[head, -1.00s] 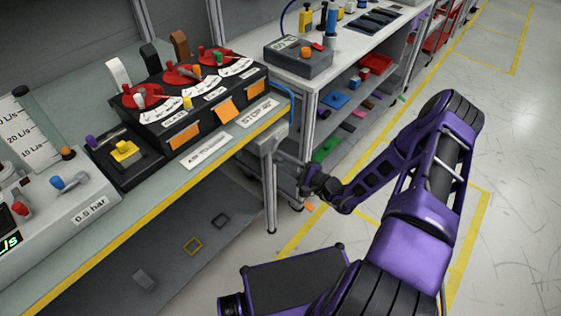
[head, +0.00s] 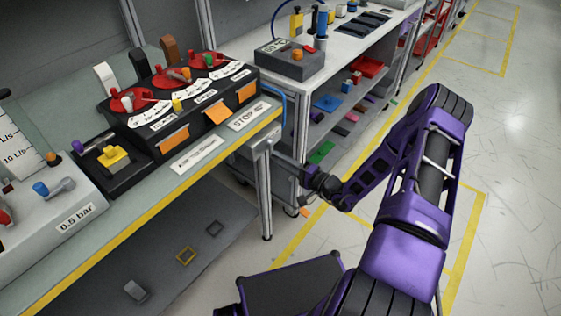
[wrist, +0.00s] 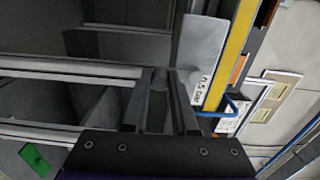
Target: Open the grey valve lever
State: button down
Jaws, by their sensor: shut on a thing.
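The grey valve lever shows in the wrist view as a dull grey rounded piece (wrist: 160,77) between the tips of my fingers, beside a light grey panel (wrist: 203,55) with a bar label. My gripper (wrist: 164,90) is shut on this piece; the fingers hide most of it. In the head view the panel (head: 258,151) hangs at the right end of the workbench, below its yellow edge. My gripper (head: 284,160) reaches it from the right. The lever is too small there to tell its exact angle.
The workbench has a yellow front edge (head: 150,222) and carries a black box with red dials (head: 180,73) and a 0.5 bar box (head: 75,212). A blue hose (head: 283,98) curves near its right end. A table leg (head: 265,205) stands close to my gripper. Floor right is clear.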

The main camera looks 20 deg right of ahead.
jog(key=shift+d, duration=0.1)
jog(key=c, duration=0.7)
grip_release()
jog(key=v, duration=1.7)
jog(key=shift+s, duration=0.15)
